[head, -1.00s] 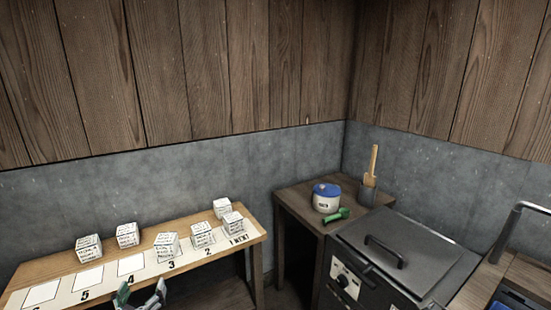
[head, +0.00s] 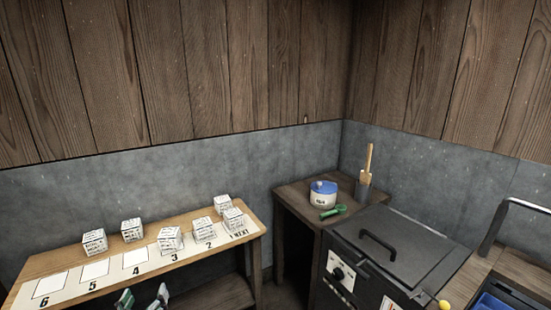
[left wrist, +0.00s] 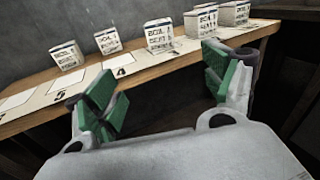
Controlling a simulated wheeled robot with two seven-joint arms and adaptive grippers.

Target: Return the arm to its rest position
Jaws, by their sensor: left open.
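My left gripper (head: 143,298) shows at the bottom edge of the head view, in front of the bench with the numbered strip. In the left wrist view its two green-padded fingers (left wrist: 162,90) are wide apart with nothing between them. The gripper is in front of the bench's front edge, apart from the boxes. The rest of my left arm is out of the head view. My right gripper is in neither view.
White printed boxes (head: 170,239) stand on the wooden bench (head: 150,281), several of them around the numbered strip. A side table (head: 290,196) holds a blue-lidded tub (head: 323,195) and a green-handled tool (head: 333,212). A lidded machine (head: 400,243) stands at right.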

